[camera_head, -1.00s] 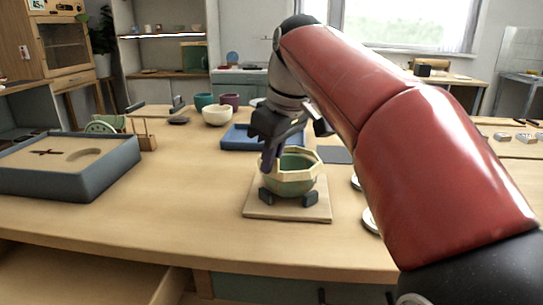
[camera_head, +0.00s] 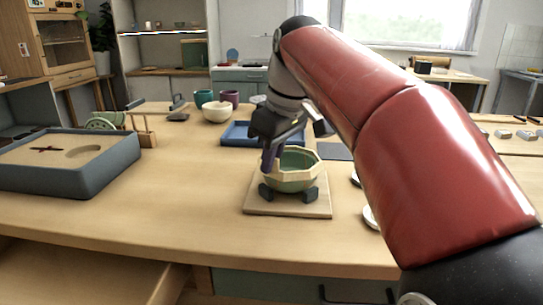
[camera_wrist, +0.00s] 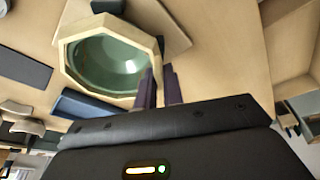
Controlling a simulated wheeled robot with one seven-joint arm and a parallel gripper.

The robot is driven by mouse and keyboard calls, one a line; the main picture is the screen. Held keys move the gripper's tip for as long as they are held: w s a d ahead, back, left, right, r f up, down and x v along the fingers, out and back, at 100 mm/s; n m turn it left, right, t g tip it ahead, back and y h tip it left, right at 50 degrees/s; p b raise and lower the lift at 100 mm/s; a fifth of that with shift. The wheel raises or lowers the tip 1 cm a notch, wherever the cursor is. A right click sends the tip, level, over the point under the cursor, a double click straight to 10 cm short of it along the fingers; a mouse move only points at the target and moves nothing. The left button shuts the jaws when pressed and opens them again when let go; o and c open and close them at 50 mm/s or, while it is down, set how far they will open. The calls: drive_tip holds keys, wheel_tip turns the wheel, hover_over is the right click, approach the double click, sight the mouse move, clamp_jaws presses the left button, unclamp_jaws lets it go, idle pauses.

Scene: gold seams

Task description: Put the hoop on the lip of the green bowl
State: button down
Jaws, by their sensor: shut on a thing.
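The hoop is a pale, many-sided ring (camera_head: 317,167). It also shows in the wrist view (camera_wrist: 82,27), framing the bowl's opening. The green bowl (camera_head: 291,186) sits upright among dark support blocks on a square wooden board, its green inside showing in the wrist view (camera_wrist: 108,66). My gripper (camera_head: 270,160) is shut on the left side of the hoop, its purple fingers (camera_wrist: 160,76) at the hoop's edge. The hoop lies around the top of the bowl; I cannot tell whether it touches the lip all round.
The wooden board (camera_head: 260,208) lies near the table's front edge. A blue tray (camera_head: 235,133) and a cream bowl (camera_head: 216,112) stand behind it. A large grey-blue tray (camera_head: 95,175) is at the left. The table between is clear.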

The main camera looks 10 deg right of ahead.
idle(0.4)
drive_tip(key=c, duration=1.5)
unclamp_jaws()
drive_tip(key=shift+o, duration=0.6)
drive_tip(key=o, duration=0.4)
drive_tip(key=shift+r, duration=0.1)
drive_tip(key=shift+r+p, duration=1)
drive_tip(key=shift+r, duration=1.9)
